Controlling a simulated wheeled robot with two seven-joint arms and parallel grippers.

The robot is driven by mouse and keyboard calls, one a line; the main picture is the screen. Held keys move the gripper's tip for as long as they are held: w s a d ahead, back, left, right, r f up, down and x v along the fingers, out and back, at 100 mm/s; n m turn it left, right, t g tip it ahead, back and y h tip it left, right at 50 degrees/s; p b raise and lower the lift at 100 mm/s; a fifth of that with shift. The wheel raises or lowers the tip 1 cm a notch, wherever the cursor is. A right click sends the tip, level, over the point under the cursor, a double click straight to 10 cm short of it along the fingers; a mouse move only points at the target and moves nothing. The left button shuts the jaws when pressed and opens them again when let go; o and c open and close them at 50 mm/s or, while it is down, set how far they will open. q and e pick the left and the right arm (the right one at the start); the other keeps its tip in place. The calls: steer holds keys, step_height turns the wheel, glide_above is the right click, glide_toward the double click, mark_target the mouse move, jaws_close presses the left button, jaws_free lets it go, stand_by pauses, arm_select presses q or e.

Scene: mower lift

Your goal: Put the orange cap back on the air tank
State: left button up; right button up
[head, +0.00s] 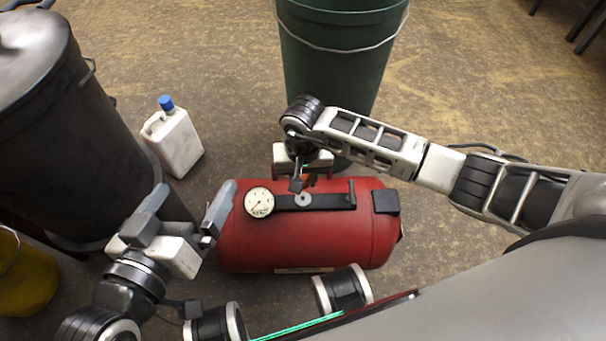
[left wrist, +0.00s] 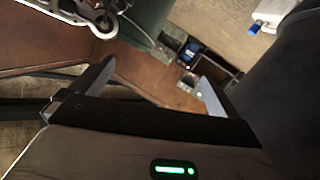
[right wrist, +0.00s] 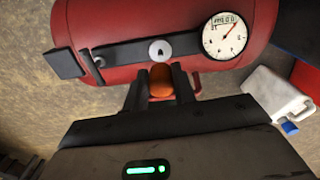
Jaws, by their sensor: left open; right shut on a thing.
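The red air tank (head: 350,235) lies on its side on the floor, with a white gauge (head: 260,202) and a black bar (head: 325,200) on it. A small round grey fitting (head: 303,199) sits on the bar; it also shows in the right wrist view (right wrist: 160,50). My right gripper (head: 301,181) is at the tank's far side. In the right wrist view it is shut on the orange cap (right wrist: 160,85), which appears close to the fitting; contact cannot be told. My left gripper (head: 190,207) is open and empty at the tank's left end.
A dark drum (head: 60,130) stands at left, with a white jug (head: 173,140) with a blue cap beside it. A green bin (head: 340,70) stands behind the tank. A yellow bucket (head: 25,280) is at lower left.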

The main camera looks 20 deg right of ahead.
mark_target(303, 196)
steer(key=shift+f+b, duration=0.3)
steer(key=shift+f, duration=0.25)
step_height(303, 196, down, 3)
steer(key=shift+r+b, duration=0.15)
steer(key=shift+b, duration=0.95)
steer(key=shift+f+b, duration=0.5)
steer(key=shift+f, duration=0.1)
arm_select(q)
steer(key=shift+w+d+r+n+t+h, duration=0.1)
steer(key=shift+d+r+n+t+h, duration=0.45)
steer(key=shift+r+n+t+h, duration=0.25)
arm_select(e)
steer(key=shift+f, duration=0.25)
arm_select(q)
steer(key=shift+r, duration=0.15)
arm_select(e)
steer(key=shift+s, duration=0.15)
arm_select(q)
steer(key=shift+f, duration=0.2)
steer(key=shift+f+b, duration=0.6)
steer(key=shift+b, duration=0.2)
arm_select(e)
steer(key=shift+f, duration=0.65)
